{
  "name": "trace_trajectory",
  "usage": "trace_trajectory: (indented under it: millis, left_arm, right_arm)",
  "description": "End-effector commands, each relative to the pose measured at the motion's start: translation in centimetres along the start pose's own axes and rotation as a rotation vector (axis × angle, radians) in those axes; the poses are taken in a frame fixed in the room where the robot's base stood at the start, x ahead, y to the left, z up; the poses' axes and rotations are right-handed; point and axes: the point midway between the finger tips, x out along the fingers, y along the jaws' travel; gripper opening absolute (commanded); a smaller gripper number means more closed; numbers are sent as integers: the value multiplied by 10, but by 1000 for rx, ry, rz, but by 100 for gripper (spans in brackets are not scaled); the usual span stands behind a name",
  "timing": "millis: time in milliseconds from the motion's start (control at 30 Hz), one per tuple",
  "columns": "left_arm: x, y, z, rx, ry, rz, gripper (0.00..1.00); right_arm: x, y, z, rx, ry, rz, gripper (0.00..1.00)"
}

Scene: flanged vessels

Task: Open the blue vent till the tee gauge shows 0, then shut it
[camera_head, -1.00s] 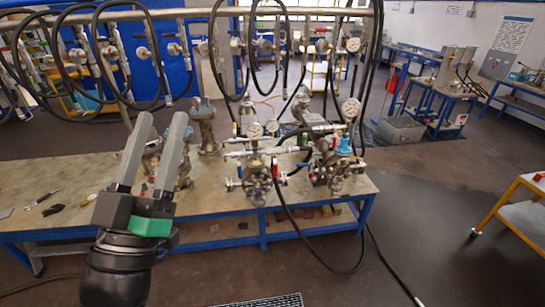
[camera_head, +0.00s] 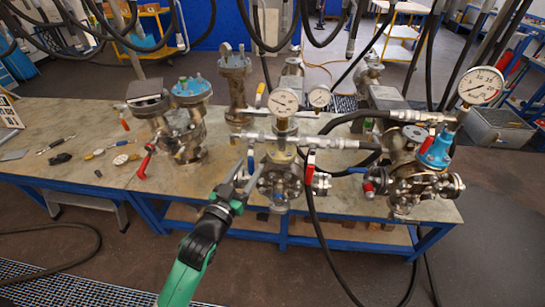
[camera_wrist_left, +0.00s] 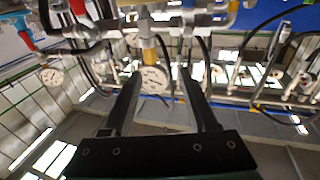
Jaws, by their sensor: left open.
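The middle flanged vessel (camera_head: 281,182) stands at the table's front, with a pipe tee above it. A white dial gauge (camera_head: 283,102), likely the tee gauge, sits on top; its needle is too small to read. A blue lever (camera_head: 250,160), likely the vent, hangs on the left of the pipework. My left gripper (camera_head: 249,168) is open and empty, its fingertips close to that lever; I cannot tell whether they touch. In the left wrist view, a gauge (camera_wrist_left: 153,79) shows upside down between the open fingers (camera_wrist_left: 160,74), and the blue lever (camera_wrist_left: 188,5) is at the top edge.
A red lever (camera_head: 310,166) hangs just right of the middle vessel. A smaller gauge (camera_head: 319,96) is behind. Another vessel (camera_head: 411,187) with a large gauge (camera_head: 482,87) stands right. A red-handled valve assembly (camera_head: 180,130) stands left. Black hoses hang overhead.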

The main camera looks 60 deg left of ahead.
Motion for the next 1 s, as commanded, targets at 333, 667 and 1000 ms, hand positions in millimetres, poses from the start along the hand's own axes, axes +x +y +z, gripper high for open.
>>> trace_trajectory:
  millis: [333, 667, 1000]
  left_arm:
    - [-20, -40, 82, 14, -77, -82, 59]
    - [2, -42, 82, 12, -74, -84, 59]
    - [74, -48, 88, 13, -74, -84, 59]
  right_arm:
    - [-36, 0, 33, -1, 0, 1, 50]
    - [-36, 0, 33, 0, 0, 0, 50]
    - [-44, 0, 41, 0, 0, 0, 50]
